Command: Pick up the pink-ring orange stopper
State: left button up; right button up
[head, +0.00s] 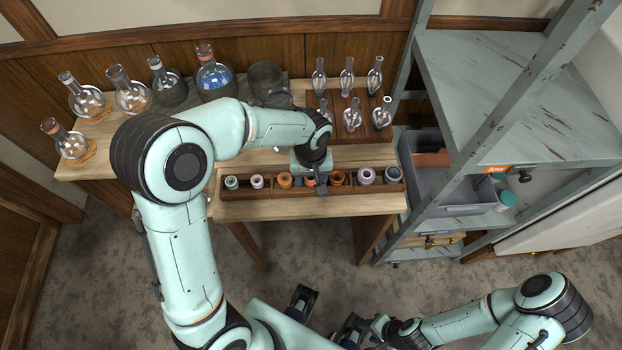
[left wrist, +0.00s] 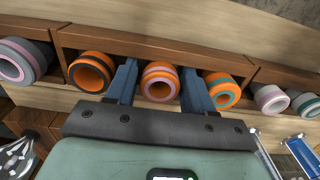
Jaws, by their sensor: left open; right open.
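The pink-ring orange stopper (left wrist: 160,82) sits in the long wooden rack (left wrist: 150,43). In the left wrist view, my open left gripper (left wrist: 158,84) has one finger on each side of it. Contact cannot be told. In the head view, my left gripper (head: 316,180) partly hides the stopper (head: 308,182). An orange stopper with a teal ring (left wrist: 222,90) is just right of the fingers in the wrist view. An orange stopper with a dark ring (left wrist: 90,72) is to their left. My right gripper (head: 372,328) is low in the head view, away from the table, and open.
Other rack stoppers include a grey-and-pink one (left wrist: 22,62) and a pale pink-ringed one (left wrist: 271,99). Several flasks (head: 131,95) stand on the back left. Small glass bulbs (head: 347,80) stand on a wooden block behind the rack. A grey bin (head: 440,185) is on the right shelf.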

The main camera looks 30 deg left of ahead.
pick_arm(q)
jog(key=c, duration=0.7)
notch_tip(320, 180, up, 20)
jog(key=p, duration=0.2)
jog(key=shift+p, duration=0.4)
pick_arm(e)
jog(key=r, duration=0.1)
jog(key=w+r, duration=0.1)
jog(key=r, duration=0.1)
jog(key=shift+w, duration=0.15)
pick_arm(q)
jog(key=shift+f, duration=0.1)
